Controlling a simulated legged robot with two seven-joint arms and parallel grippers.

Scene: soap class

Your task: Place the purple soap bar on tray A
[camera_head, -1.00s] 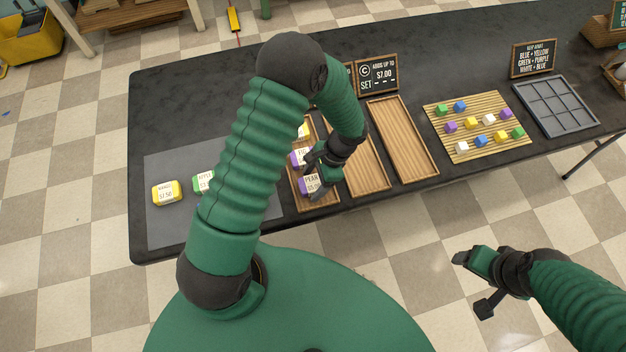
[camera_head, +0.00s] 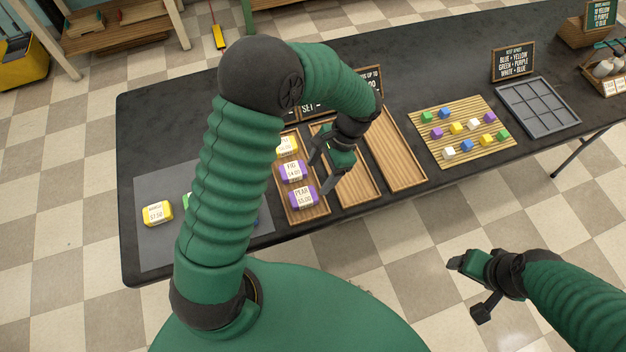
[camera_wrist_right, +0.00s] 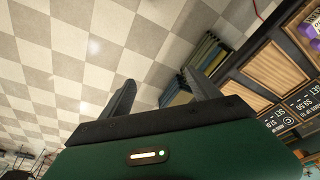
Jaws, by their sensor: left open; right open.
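Two purple soap bars with white labels, FIG (camera_head: 291,172) and PEAR (camera_head: 303,197), lie on the leftmost wooden tray (camera_head: 309,217). A yellow-edged bar (camera_head: 286,147) lies behind them on the same tray. My arm hides the sign behind this tray, so its letter cannot be read. My left gripper (camera_head: 319,166) is open and empty, above and just right of the purple bars, by the middle tray (camera_head: 361,196). My right gripper (camera_head: 467,287) is open and empty, over the floor in front of the table; its fingers also show in the right wrist view (camera_wrist_right: 163,95).
A yellow bar (camera_head: 157,212) sits on the grey mat (camera_head: 150,255) at left; my arm covers other bars there. The right wooden tray (camera_head: 397,155) is empty. A slatted board (camera_head: 432,125) with several coloured cubes and a grey grid tray (camera_head: 540,107) stand further right.

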